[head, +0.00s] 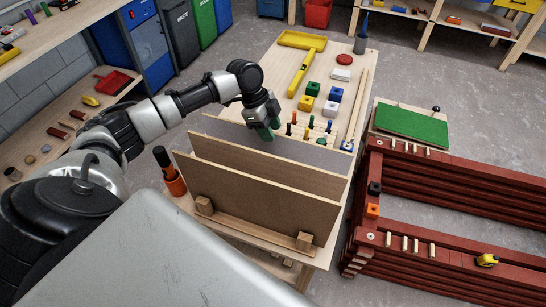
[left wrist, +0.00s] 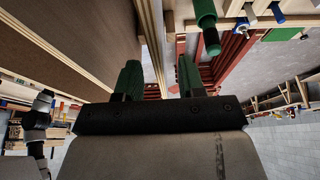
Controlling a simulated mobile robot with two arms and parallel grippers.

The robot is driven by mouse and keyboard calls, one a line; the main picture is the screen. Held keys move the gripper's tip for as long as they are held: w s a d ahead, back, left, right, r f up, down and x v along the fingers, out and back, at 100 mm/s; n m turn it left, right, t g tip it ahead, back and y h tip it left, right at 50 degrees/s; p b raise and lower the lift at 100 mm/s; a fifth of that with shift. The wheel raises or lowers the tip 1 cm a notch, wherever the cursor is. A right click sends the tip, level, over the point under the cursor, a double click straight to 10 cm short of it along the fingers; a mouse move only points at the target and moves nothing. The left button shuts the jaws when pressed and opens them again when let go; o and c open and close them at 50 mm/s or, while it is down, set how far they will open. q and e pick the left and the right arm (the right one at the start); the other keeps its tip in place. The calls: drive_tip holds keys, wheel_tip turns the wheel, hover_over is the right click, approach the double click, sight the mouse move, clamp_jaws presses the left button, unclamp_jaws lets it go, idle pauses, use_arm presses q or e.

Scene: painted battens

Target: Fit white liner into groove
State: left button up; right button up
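My left gripper (head: 268,134) is over the wooden table (head: 269,63), behind the upright boards and left of the row of screwdrivers. In the left wrist view its two green fingers (left wrist: 158,78) stand apart with nothing visible between them. I cannot pick out the white liner for certain. I cannot make out the groove. My right gripper is not in view.
Several upright boards (head: 255,195) stand in a rack at the table's near end, close to my left gripper. Screwdrivers (head: 310,127), coloured blocks (head: 312,88) and a yellow tool (head: 301,75) lie beyond. An orange-and-black bottle (head: 172,181) stands left. Grey floor (head: 430,75) is open behind.

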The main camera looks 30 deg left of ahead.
use_arm(q)
drive_tip(key=shift+x, duration=1.05)
clamp_jaws()
drive_tip(key=shift+r, duration=0.1)
idle(0.5)
